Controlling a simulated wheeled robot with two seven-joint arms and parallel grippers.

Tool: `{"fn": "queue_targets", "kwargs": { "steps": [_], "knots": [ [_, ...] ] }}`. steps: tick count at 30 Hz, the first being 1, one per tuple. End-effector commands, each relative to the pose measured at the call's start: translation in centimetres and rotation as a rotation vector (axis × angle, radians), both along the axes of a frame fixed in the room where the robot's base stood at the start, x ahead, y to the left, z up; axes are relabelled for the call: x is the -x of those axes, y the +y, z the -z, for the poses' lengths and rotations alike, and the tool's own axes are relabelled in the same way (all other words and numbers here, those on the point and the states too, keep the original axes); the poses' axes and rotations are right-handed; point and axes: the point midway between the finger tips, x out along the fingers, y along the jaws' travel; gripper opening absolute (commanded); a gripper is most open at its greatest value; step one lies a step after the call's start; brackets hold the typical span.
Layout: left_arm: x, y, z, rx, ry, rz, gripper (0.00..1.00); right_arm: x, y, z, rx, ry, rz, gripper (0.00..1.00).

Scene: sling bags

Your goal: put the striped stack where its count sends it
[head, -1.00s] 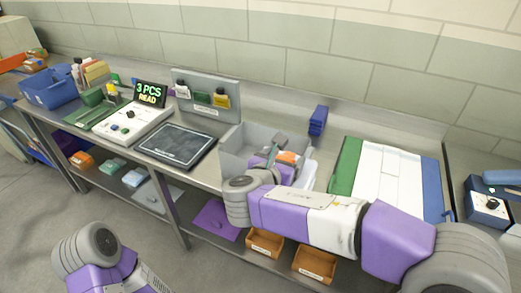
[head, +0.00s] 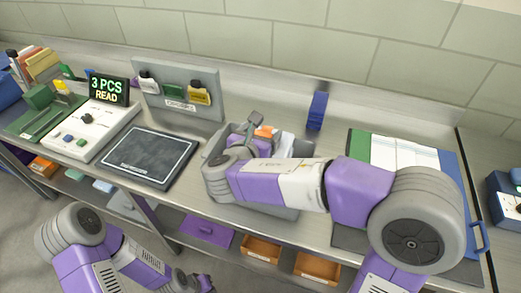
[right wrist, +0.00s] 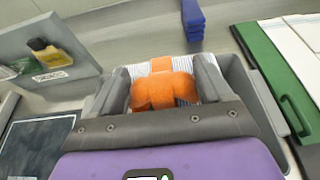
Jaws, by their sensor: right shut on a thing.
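The striped stack, white with thin grey lines, shows in the right wrist view (right wrist: 184,66) with an orange band (right wrist: 163,88) across it. My right gripper (right wrist: 162,88) is shut on it, one finger on each side. In the head view my right gripper (head: 264,130) is at the grey bin (head: 285,212), with the orange band (head: 265,132) between its fingers. My forearm hides much of the bin. I cannot tell whether the stack touches the bin floor. A display (head: 108,89) reads "3 PCS READ". My left arm is low at left; its jaws cannot be made out.
A dark flat pad (head: 150,157) lies left of the bin. Behind it stands a grey rack (head: 180,88) with small bottles. A blue stack (head: 317,110) stands behind the bin. A green, white and blue board (head: 402,152) lies at right. Orange bins (head: 318,267) sit below.

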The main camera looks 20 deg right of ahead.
Motion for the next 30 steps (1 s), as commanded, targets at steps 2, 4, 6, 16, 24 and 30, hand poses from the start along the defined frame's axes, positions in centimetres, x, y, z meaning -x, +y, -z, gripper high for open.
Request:
{"fn": "queue_targets", "kwargs": {
  "steps": [2,4,6,16,24,30],
  "knots": [
    [0.0,0.0,0.8,0.0,0.0,0.0,0.0,0.0,0.0,1.6,0.003,0.002,0.0,0.01],
    [0.0,0.0,1.4,0.0,-0.001,0.0,0.0,0.0,0.0,2.9,0.001,0.002,0.0,0.01],
    [0.0,0.0,1.7,0.0,-0.001,0.0,0.0,0.0,0.0,3.8,0.002,0.001,0.0,0.01],
    [0.0,0.0,1.8,0.0,-0.001,0.0,0.0,0.0,0.0,4.3,0.0,-0.001,0.001,0.01],
    [0.0,0.0,2.3,0.0,-0.001,0.0,0.0,0.0,0.0,5.0,0.0,-0.001,0.001,0.01],
    [0.0,0.0,2.7,0.0,-0.001,0.0,0.0,0.0,0.0,5.6,0.0,-0.001,0.001,0.01]
  ]
}}
